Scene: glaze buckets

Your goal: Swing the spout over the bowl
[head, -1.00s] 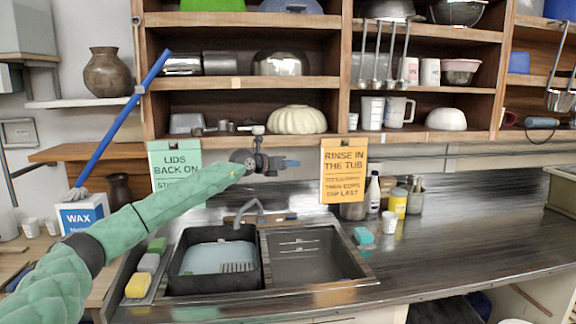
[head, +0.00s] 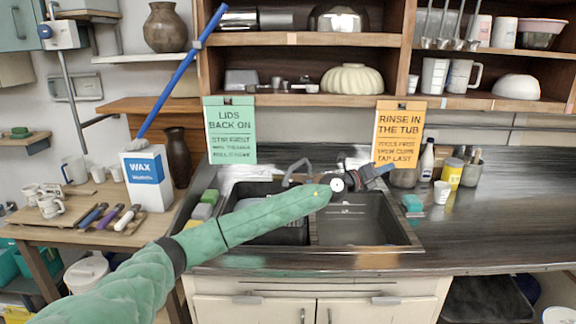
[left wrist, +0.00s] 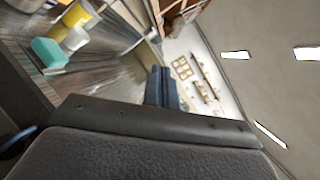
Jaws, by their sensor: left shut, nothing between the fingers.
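The grey spout (head: 297,165) arches at the back of the sink, near the divider between the two bowls; my arm hides its lower end. The right sink bowl (head: 362,230) is dark and looks empty. The left bowl, with a dark tub (head: 258,190) in it, is largely covered by my left arm. My left gripper (head: 384,169) is shut and empty, to the right of the spout and apart from it, over the back right of the sink in the picture. Its shut fingers also show in the left wrist view (left wrist: 162,88). My right gripper is not in view.
A teal sponge (head: 412,203), a white cup (head: 441,192) and a yellow can (head: 452,172) stand right of the sink. Green (head: 230,130) and orange (head: 399,132) signs hang from the shelf behind. The counter farther right is clear.

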